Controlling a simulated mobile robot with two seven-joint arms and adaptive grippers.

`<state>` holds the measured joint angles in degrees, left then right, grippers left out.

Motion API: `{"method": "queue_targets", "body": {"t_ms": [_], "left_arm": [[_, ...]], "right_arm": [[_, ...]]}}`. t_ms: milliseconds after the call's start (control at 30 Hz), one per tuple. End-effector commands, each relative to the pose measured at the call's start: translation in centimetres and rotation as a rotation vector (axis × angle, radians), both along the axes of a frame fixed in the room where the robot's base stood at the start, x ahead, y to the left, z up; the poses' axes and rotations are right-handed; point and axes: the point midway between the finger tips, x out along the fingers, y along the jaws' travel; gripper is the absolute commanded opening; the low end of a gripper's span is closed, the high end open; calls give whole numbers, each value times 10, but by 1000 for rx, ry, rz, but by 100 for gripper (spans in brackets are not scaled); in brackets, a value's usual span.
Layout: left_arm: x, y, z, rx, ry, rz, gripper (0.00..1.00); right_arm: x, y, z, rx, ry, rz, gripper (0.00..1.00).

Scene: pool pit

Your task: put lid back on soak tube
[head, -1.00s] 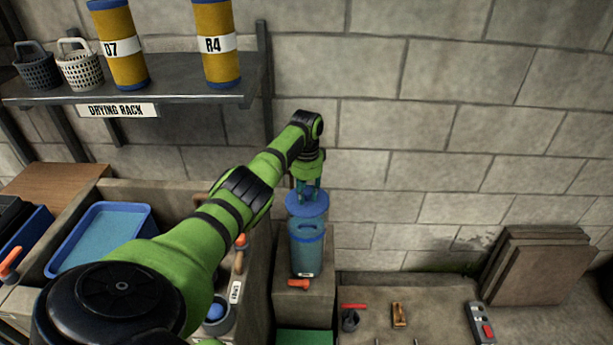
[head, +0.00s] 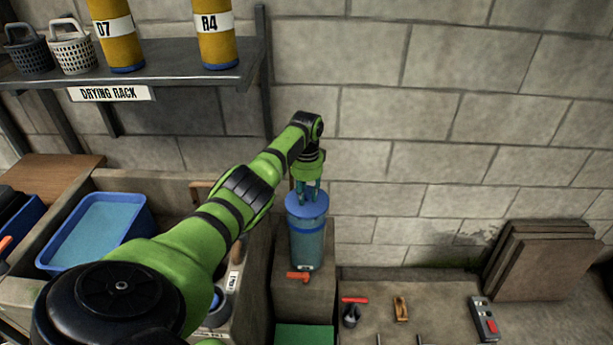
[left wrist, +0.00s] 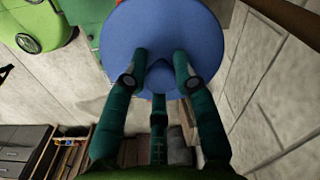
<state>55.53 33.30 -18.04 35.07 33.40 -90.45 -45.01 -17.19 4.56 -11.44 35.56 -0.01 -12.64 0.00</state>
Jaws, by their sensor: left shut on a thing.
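The soak tube (head: 307,247) is a clear blue upright cylinder on a stone block against the wall. The blue lid (head: 307,205) is at the tube's top, level and lined up with it; from here it looks seated on the rim, though I cannot see any gap underneath. My left gripper (head: 307,190) is above the tube, its fingers shut on the lid's middle. In the left wrist view the lid (left wrist: 165,30) is a wide blue disc, with the green fingers (left wrist: 160,75) closed around its central knob. The disc hides the tube's rim there. My right gripper is not in view.
An orange valve handle (head: 299,276) sticks out at the tube's foot. A blue tray of water (head: 143,215) lies left. The drying rack shelf (head: 180,82) holds yellow tubes and baskets. A red-handled tool (head: 352,312) and a remote (head: 484,319) lie on the right ledge.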

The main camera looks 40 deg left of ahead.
Motion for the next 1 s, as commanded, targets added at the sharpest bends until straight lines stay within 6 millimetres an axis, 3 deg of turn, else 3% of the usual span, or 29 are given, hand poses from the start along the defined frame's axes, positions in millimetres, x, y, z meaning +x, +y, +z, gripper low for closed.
{"method": "queue_targets", "body": {"t_ms": [1000], "left_arm": [[-2, 0, 0, 0, 0, 0, 0]], "right_arm": [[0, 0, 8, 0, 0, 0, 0]]}}
